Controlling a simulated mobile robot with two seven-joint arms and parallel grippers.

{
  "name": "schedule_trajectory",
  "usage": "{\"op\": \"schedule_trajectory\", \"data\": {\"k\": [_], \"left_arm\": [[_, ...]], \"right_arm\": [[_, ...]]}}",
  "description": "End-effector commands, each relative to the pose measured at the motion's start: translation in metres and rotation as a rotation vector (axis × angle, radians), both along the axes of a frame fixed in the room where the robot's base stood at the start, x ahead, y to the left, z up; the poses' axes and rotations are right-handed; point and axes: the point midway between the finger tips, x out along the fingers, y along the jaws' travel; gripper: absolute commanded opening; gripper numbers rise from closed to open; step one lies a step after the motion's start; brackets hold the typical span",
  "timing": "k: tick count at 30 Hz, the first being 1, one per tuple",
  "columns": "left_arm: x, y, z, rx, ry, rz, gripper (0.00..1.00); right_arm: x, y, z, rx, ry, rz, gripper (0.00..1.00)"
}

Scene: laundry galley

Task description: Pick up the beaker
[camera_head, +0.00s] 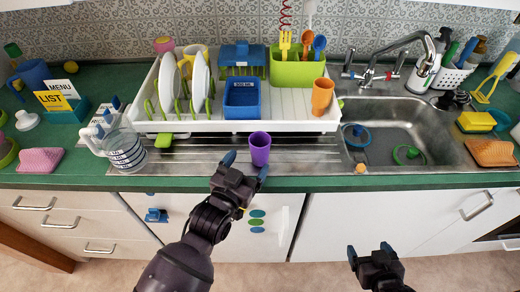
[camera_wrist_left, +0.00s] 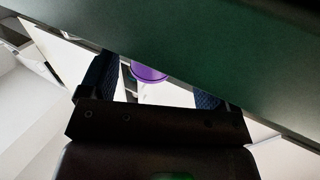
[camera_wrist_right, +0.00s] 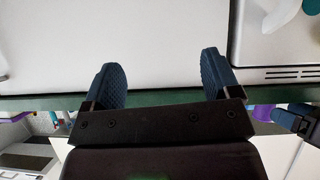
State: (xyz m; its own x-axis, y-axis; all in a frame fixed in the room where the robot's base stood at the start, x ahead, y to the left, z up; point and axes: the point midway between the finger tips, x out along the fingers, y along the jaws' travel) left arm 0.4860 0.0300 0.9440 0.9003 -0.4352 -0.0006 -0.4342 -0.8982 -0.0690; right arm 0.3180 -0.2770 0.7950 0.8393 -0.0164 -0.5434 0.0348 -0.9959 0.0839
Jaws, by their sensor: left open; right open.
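A purple beaker (camera_head: 260,148) stands upright on the ribbed steel drainboard, near the counter's front edge. An orange beaker-like cup (camera_head: 322,96) sits at the right end of the dish rack. My left gripper (camera_head: 246,167) is open and empty, just in front of the purple beaker and the counter edge, slightly left of the beaker. In the left wrist view the purple beaker (camera_wrist_left: 150,73) shows between the open fingers, partly hidden by the green counter edge. My right gripper (camera_head: 369,252) is open and empty, low in front of the cabinets; the right wrist view shows nothing between its fingers.
The white dish rack (camera_head: 200,126) with plates stands behind the purple beaker. A clear measuring jug (camera_head: 122,145) stands to its left. The sink basin (camera_head: 390,135) lies to its right, with an orange sponge (camera_head: 490,153) further right. The green counter edge (camera_head: 330,184) lies close to my left gripper.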

Motion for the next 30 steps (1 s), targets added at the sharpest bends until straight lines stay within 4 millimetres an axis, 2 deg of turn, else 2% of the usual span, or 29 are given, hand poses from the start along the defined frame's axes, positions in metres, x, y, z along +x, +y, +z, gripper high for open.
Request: {"op": "schedule_trajectory", "data": {"k": [7, 12, 21, 30], "left_arm": [[0.025, -0.021, -0.001, -0.002, -0.001, 0.000, 0.83], [0.040, -0.027, -0.002, 0.000, -0.001, 0.000, 0.83], [0.042, -0.028, -0.002, -0.001, 0.000, 0.000, 0.81], [0.042, -0.028, -0.002, 0.000, -0.001, 0.000, 0.36]], "right_arm": [[0.007, 0.002, 0.006, 0.003, -0.017, 0.003, 0.82], [0.011, 0.002, 0.010, 0.003, -0.028, 0.005, 0.82], [0.010, 0.002, 0.009, 0.000, -0.026, 0.005, 0.82], [0.001, -0.001, 0.003, -0.002, -0.006, 0.002, 0.82]]}}
